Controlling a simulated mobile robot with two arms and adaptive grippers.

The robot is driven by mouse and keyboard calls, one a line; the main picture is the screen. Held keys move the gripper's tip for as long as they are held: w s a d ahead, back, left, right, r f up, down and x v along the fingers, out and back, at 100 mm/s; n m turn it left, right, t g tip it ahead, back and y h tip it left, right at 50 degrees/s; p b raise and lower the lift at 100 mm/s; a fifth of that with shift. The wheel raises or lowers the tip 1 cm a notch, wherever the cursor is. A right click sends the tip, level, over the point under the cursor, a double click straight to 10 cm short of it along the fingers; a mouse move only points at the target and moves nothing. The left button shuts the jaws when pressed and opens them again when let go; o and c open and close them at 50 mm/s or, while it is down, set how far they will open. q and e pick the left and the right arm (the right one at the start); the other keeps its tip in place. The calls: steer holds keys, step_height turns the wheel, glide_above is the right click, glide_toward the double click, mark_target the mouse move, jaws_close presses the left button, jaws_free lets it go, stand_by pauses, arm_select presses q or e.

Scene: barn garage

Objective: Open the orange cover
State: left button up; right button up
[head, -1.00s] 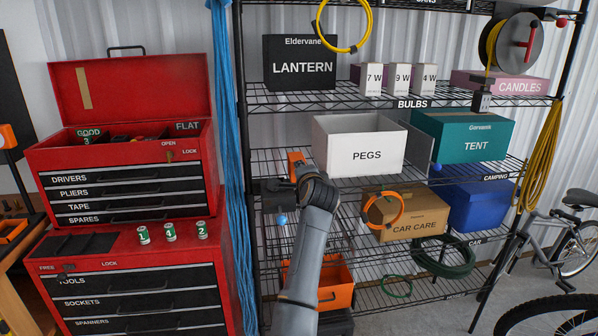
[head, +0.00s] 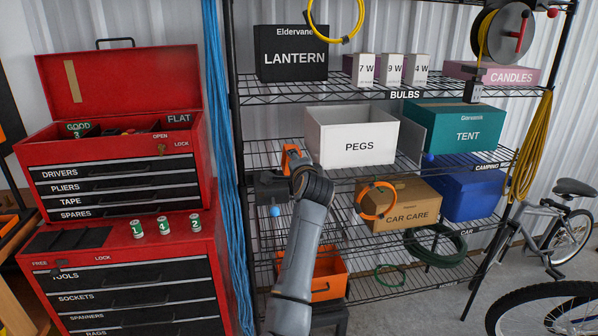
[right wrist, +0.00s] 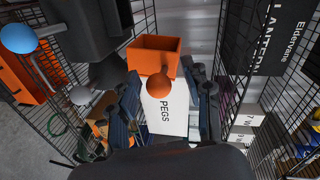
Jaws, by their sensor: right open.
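An orange cover (head: 290,157) shows behind my right arm, left of the white PEGS box. In the right wrist view the orange cover (right wrist: 153,53) looks like a hollow box shape, with an orange ball (right wrist: 160,85) just in front of it. A dark grey housing (head: 268,185) with a blue ball (head: 275,211) under it is beside the cover. My right gripper (right wrist: 168,104) is open; its fingers stand either side of the orange ball in the picture. I cannot tell whether they touch it. My left gripper is not in view.
The PEGS box (head: 351,140) stands right of my wrist on the wire shelf. The CAR CARE box (head: 410,198) and an orange bin (head: 326,282) are lower. Blue ropes (head: 226,170) hang left, next to the red tool chest (head: 120,165).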

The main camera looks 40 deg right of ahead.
steer(key=v, duration=1.1)
